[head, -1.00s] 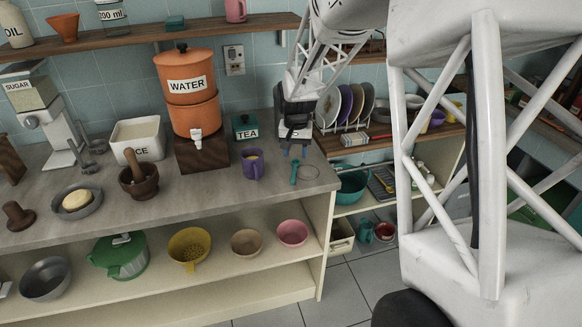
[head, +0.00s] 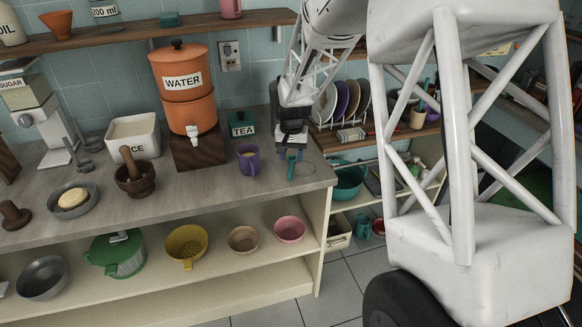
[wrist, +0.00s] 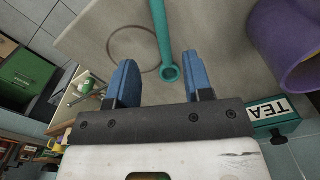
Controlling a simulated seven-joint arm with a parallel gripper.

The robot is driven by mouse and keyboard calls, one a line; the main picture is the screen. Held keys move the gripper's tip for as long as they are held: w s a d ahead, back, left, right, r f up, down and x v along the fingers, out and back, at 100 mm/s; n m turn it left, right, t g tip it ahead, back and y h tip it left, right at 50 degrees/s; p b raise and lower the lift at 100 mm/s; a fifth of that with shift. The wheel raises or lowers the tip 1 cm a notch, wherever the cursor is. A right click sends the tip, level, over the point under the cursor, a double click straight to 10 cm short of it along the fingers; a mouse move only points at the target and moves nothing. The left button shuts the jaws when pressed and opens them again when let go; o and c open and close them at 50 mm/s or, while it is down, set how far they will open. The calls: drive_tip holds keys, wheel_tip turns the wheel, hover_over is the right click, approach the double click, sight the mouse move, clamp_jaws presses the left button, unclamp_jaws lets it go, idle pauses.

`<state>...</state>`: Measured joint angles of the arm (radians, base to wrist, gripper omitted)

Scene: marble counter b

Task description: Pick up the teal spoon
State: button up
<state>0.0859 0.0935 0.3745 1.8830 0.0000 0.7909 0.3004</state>
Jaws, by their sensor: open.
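The teal spoon (head: 291,167) lies on the counter near its right end, just right of the purple mug (head: 249,160). My gripper (head: 291,152) is close behind the spoon's far end in the head view, with its jaws open. In the wrist view the two blue fingers are apart, and the spoon's ringed handle end (wrist: 170,73) shows in the gap between them, nearer the right finger. The rest of the spoon runs out of the top of that view. I cannot tell the exact height of the fingers above it.
The teal TEA box (head: 242,124) stands behind the mug; it also shows beside the right finger in the wrist view (wrist: 272,116). The orange water dispenser (head: 183,88) is further left. The counter's right edge is close, with a dish rack beyond.

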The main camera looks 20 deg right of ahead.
sight(290, 168)
drive_tip(key=shift+w+a+f, duration=0.1)
drive_tip(key=shift+f, duration=1.2)
drive_tip(key=shift+w+a+f, duration=0.1)
drive_tip(key=shift+f, duration=1.15)
clamp_jaws()
